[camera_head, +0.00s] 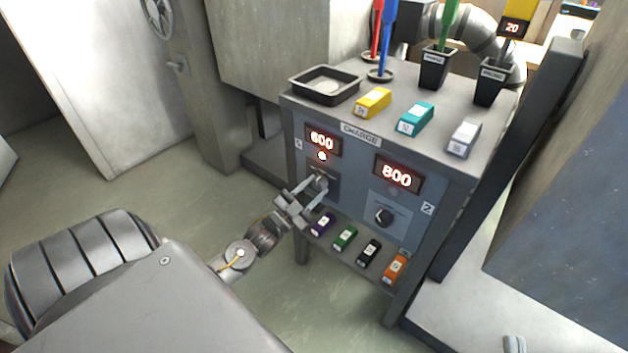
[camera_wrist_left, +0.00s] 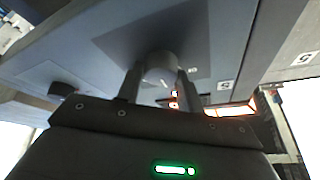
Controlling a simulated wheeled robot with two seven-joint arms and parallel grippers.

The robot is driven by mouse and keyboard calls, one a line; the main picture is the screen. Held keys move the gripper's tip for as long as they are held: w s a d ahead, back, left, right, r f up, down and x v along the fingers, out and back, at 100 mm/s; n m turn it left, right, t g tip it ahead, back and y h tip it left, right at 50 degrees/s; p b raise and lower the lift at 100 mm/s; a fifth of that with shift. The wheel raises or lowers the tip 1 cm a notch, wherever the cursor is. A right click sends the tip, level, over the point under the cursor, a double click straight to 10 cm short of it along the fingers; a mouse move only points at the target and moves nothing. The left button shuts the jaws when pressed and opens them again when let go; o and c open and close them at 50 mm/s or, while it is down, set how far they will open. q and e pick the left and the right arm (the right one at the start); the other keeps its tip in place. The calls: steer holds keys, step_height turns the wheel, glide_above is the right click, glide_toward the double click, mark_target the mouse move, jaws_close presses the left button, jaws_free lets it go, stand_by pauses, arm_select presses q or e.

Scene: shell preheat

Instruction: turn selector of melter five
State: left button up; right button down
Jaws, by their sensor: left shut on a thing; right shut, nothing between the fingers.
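A grey two-unit panel labelled CHARGE stands at centre right in the head view. Its left unit has a display (camera_head: 322,139) reading 600 and a lit round lamp (camera_head: 323,156) under it. My left gripper (camera_head: 317,184) is shut on that unit's selector knob (camera_wrist_left: 160,66), with one finger on each side in the wrist view. The gripper hides most of the knob in the head view. The right unit, marked 2, has a display (camera_head: 398,174) reading 800 and a free black knob (camera_head: 384,217). My right gripper (camera_head: 514,343) shows only as small grey tips at the bottom edge.
On top of the panel lie a dark tray (camera_head: 324,85), yellow (camera_head: 373,102), teal (camera_head: 416,119) and grey (camera_head: 464,138) blocks, and cups with coloured rods. Several coloured blocks line the lower shelf (camera_head: 333,248). A dark post (camera_head: 500,165) stands on the right.

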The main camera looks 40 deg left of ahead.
stand_by(0.3)
arm_select(q)
steer(key=o, duration=1)
steer(key=v, duration=1)
steer(key=shift+s+a+f+p, duration=0.1)
steer(key=shift+s+f+p, duration=0.05)
steer(key=shift+s+p, duration=0.25)
arm_select(e)
steer(key=shift+w+d+f+g+h, duration=0.1)
steer(key=shift+f+g+h, duration=0.2)
steer(key=shift+f, duration=0.25)
steer(key=shift+w+d+f+g+h, duration=0.1)
steer(key=shift+f+g+h, duration=0.2)
steer(key=shift+f, duration=0.25)
arm_select(q)
steer(key=shift+w, duration=0.1)
